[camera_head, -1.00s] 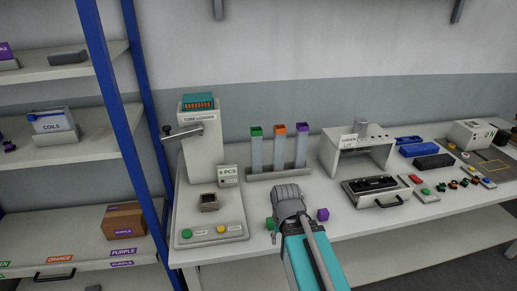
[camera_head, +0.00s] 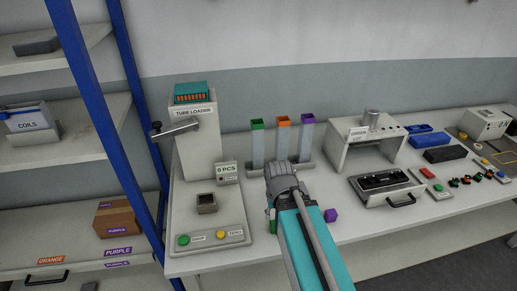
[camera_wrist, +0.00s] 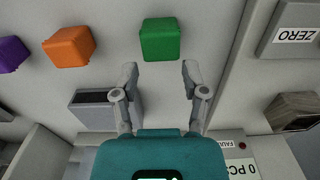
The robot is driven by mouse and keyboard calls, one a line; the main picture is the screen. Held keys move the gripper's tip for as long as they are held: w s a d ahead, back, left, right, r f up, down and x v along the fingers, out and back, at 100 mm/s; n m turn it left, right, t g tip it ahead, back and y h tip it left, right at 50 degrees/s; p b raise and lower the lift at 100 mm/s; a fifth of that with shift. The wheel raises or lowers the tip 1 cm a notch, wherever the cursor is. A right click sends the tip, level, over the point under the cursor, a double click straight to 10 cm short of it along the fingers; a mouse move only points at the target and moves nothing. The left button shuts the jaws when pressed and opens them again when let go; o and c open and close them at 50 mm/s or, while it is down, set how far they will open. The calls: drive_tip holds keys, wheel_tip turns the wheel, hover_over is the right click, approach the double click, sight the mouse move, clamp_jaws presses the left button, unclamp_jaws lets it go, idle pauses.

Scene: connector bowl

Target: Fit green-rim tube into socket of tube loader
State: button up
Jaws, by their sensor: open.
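The green-rim tube (camera_head: 257,147) stands upright in the rack (camera_head: 297,170), left of an orange-rim tube (camera_head: 281,143) and a purple-rim tube (camera_head: 306,143). The tube loader (camera_head: 195,135) stands to their left, with its square socket (camera_head: 206,203) on the base plate. My gripper (camera_wrist: 159,72) is open and empty. In the head view my wrist (camera_head: 281,178) is in front of the rack and hides its lower middle; the fingers are hidden there. In the wrist view a green cube (camera_wrist: 160,40) lies beyond the gap between the fingertips. The socket block also shows at right (camera_wrist: 295,112).
An orange cube (camera_wrist: 69,47) and a purple cube (camera_head: 330,215) lie on the table in front of the rack. The loader has a crank (camera_head: 175,129), a "0 PCS" sign (camera_head: 227,169), and green and yellow buttons. A grey stand (camera_head: 366,142) is at right.

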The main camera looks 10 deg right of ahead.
sight(258, 128)
drive_tip(key=shift+a, duration=0.2)
drive_tip(key=o, duration=0.3)
drive_tip(key=shift+o, duration=0.9)
drive_tip(key=shift+w+r, duration=0.15)
drive_tip(key=shift+o, duration=0.6)
drive_tip(key=shift+w+a+r+p, duration=0.1)
drive_tip(key=shift+w+r+p, duration=0.1)
drive_tip(key=shift+r+p, duration=0.25)
drive_tip(key=w+r+t+p, duration=0.4)
drive_tip(key=w+r+p, duration=1.9)
drive_tip(key=r+p, duration=0.2)
drive_tip(key=shift+w+r+t, duration=0.3)
drive_tip(key=shift+w+r, duration=0.05)
drive_tip(key=shift+r, duration=0.15)
drive_tip(key=shift+f, duration=0.15)
drive_tip(key=b+x, duration=0.8)
drive_tip(key=shift+w+f, duration=0.1)
drive_tip(key=shift+f, duration=0.05)
drive_tip(key=shift+f, duration=0.15)
